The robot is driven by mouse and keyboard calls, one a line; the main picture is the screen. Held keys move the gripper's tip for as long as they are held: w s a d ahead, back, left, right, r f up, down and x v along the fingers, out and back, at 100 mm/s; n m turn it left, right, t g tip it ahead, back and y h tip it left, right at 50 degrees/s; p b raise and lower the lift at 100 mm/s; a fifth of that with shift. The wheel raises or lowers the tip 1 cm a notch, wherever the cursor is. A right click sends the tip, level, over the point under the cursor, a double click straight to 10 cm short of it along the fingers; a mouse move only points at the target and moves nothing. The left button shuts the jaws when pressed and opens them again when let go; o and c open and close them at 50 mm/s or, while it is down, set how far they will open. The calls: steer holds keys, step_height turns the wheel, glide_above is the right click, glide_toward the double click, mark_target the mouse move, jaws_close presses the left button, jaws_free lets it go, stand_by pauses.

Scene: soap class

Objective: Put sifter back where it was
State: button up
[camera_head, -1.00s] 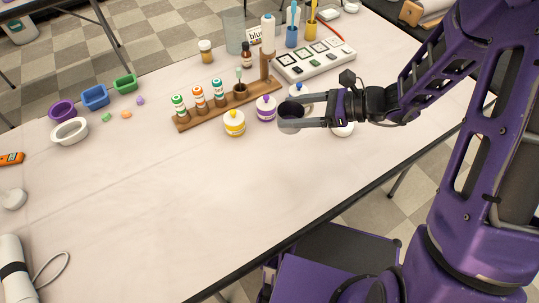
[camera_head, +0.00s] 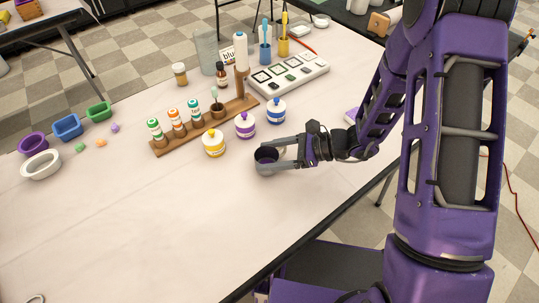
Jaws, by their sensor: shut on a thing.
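The sifter (camera_head: 264,155) appears to be the small dark, grey-rimmed cup between my fingers, its open top facing up. My gripper (camera_head: 267,157) is shut on it, with one finger on the far side and one on the near side. They are over the table, in front of the blue-lidded jar (camera_head: 277,112) and right of the yellow-lidded jar (camera_head: 213,144). I cannot tell whether the cup touches the table. Its underside and the surface just beneath it are hidden.
A purple-lidded jar (camera_head: 245,126) stands between the other two jars. Behind them are a wooden rack (camera_head: 184,140) with several bottles and a white tray (camera_head: 298,77). Coloured moulds (camera_head: 68,127) sit at left. The front left of the table (camera_head: 130,230) is clear.

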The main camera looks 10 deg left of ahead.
steer(key=shift+f, duration=0.15)
steer(key=o, duration=1.3)
steer(key=shift+d+r, duration=0.3)
steer(key=shift+r, duration=0.05)
steer(key=p+v, duration=0.1)
steer(key=v, duration=1)
steer(key=shift+d+p, duration=0.2)
steer(key=shift+p, duration=0.15)
